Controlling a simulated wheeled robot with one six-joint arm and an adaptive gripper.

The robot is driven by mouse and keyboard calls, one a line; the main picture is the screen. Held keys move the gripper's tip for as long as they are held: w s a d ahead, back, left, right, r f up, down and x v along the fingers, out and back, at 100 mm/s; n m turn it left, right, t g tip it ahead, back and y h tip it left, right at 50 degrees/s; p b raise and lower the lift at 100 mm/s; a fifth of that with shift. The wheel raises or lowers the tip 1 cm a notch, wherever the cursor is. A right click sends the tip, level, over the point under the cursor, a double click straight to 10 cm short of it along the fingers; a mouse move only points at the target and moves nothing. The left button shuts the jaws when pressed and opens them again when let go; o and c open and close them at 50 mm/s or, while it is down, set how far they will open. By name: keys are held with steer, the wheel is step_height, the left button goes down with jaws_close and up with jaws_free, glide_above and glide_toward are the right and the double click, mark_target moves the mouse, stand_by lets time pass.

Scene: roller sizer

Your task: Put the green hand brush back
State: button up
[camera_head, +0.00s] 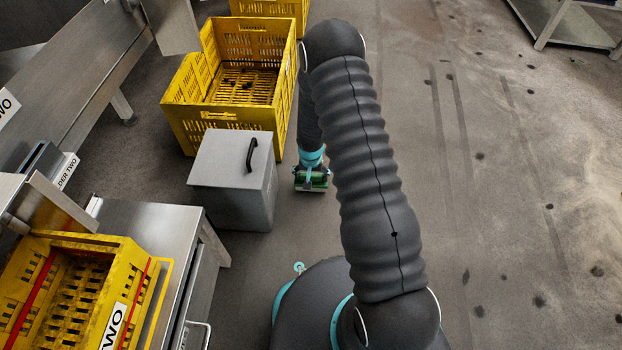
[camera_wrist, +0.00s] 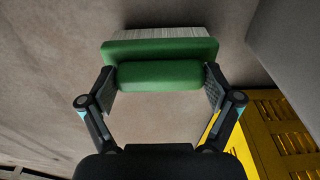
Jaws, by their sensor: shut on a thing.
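The green hand brush (camera_wrist: 160,74) is between the two fingers of my gripper (camera_wrist: 160,88) in the wrist view. Its pale bristles (camera_wrist: 165,32) point away from the gripper's palm. My gripper is shut on its green handle block. In the head view the brush (camera_head: 316,186) shows small and partly hidden under my gripper (camera_head: 312,172), just right of the grey box. I cannot tell how far it is above the floor.
A grey box (camera_head: 226,165) with a black handle stands left of my gripper. A yellow crate (camera_head: 190,123) stands behind the box. Another yellow crate (camera_head: 135,250), labelled TWO, sits on a metal bench (camera_head: 178,222) at lower left. Floor at right is open.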

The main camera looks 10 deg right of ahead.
steer(key=shift+f, duration=0.75)
steer(key=shift+f, duration=0.1)
steer(key=o, duration=0.7)
